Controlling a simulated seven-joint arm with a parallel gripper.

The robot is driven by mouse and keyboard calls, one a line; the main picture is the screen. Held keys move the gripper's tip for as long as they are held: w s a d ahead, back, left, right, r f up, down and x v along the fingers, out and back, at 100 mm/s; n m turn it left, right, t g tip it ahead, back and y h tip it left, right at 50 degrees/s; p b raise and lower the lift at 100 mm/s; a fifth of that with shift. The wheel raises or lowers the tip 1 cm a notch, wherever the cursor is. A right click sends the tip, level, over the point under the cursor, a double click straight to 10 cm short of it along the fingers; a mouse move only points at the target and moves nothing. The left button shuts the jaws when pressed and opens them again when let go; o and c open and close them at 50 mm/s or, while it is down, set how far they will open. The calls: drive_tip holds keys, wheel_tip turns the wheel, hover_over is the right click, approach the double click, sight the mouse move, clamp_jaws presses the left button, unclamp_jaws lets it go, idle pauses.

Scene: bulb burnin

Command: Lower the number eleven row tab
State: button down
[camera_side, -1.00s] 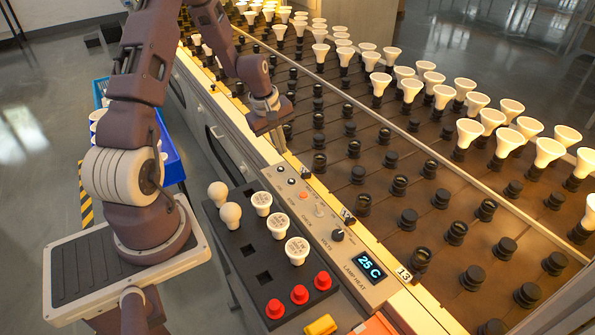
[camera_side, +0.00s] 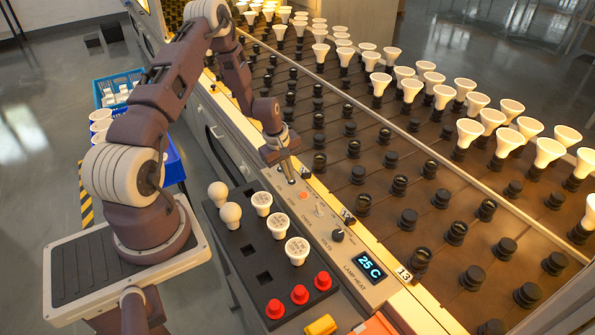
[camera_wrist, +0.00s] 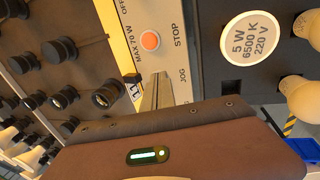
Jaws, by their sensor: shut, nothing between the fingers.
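The number eleven row tab (camera_wrist: 134,88) is a small white tag marked 11 on the yellow rail, beside a dark socket in the wrist view. In the side view a small tab (camera_side: 306,172) sits on the rail just right of my gripper, its number unreadable. My gripper (camera_wrist: 161,78) is shut and empty, pointing down over the control panel's edge, close beside the tab. Whether it touches the tab I cannot tell. In the side view my gripper (camera_side: 291,181) is at the panel's far end.
The control panel (camera_side: 374,289) has an orange button (camera_wrist: 150,40) by STOP, knobs and a 25 C display. A black tray (camera_side: 234,262) holds bulbs and red caps. Rows of sockets, many with bulbs, fill the rack to the right.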

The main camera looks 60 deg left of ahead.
drive_tip(key=shift+w+f, duration=0.25)
drive_tip(key=shift+w, duration=0.55)
drive_tip(key=shift+w+f, duration=0.2)
drive_tip(key=shift+w, duration=0.6)
drive_tip(key=shift+w+r+g, duration=0.15)
drive_tip(key=shift+w+g, duration=0.1)
drive_tip(key=shift+g, duration=0.55)
drive_tip(key=shift+w+r+g, duration=0.1)
drive_tip(key=shift+w+g, duration=0.1)
drive_tip(key=shift+g, duration=0.4)
